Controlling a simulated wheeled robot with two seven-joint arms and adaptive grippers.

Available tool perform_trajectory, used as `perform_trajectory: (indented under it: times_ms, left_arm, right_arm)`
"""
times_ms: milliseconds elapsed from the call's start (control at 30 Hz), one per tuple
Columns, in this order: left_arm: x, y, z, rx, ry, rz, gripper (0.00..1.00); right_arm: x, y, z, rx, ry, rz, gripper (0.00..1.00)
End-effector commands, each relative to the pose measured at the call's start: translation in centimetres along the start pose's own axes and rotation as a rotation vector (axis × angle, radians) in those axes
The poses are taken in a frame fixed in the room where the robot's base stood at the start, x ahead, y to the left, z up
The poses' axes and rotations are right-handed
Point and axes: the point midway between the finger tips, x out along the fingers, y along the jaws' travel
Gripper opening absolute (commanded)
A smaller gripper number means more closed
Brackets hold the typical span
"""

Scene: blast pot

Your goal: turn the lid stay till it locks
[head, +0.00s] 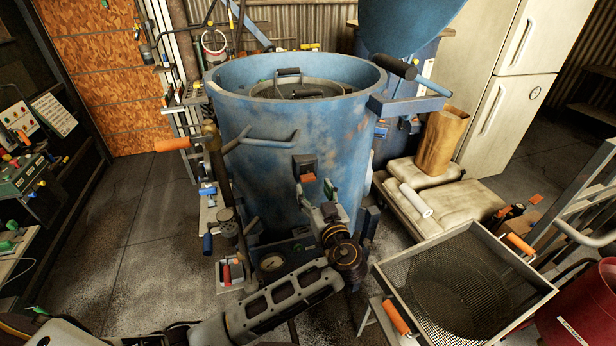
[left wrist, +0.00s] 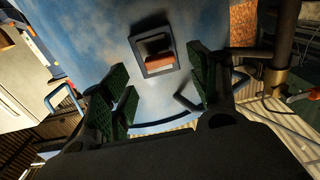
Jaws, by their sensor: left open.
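The blue pot (head: 265,125) stands upright in the middle, with an inner round lid (head: 295,86) sitting inside its rim. On its front is a dark square bracket (head: 304,162) with an orange-red piece (head: 308,178) at its lower edge. The bracket (left wrist: 145,45) and red piece (left wrist: 160,63) also show in the left wrist view. I cannot tell which part is the lid stay. My left gripper (head: 317,192) is open just below the bracket, with green pads; its fingers (left wrist: 165,85) are apart and empty. My right gripper is out of view.
A bent blue bar (head: 265,140) sticks out left of the bracket. A black-handled lever (head: 394,67) is at the right rim. A mesh sieve tray (head: 470,285) stands at right front, and sacks (head: 445,200) lie behind it. The left floor is clear.

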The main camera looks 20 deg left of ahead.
Motion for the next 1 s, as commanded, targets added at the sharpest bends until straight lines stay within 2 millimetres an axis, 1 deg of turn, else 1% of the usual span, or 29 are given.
perform_trajectory:
  times_ms: [33,300,500,667,933,967,1000]
  left_arm:
    - [0.7,0.0,-0.3,0.001,0.003,-0.001,0.61]
    - [4.2,0.0,-0.3,0.001,0.002,-0.001,0.61]
    - [5.9,0.0,-0.2,0.001,0.001,0.0,0.61]
    - [6.5,0.0,-0.1,-0.001,0.0,0.0,0.61]
    - [6.5,0.0,0.0,-0.001,0.0,0.001,0.61]
    - [6.5,0.0,0.0,-0.001,0.0,0.001,0.58]
    - [6.5,0.0,0.0,-0.001,0.0,0.0,0.53]
  right_arm:
    - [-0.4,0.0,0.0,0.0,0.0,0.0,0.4]
    - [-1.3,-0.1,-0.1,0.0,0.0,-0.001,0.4]
    - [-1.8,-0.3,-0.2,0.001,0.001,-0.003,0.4]
    - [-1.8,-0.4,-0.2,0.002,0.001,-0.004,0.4]
    - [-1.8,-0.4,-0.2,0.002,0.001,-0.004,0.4]
    - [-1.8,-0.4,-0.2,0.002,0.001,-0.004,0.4]
    - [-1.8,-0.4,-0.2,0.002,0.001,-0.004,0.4]
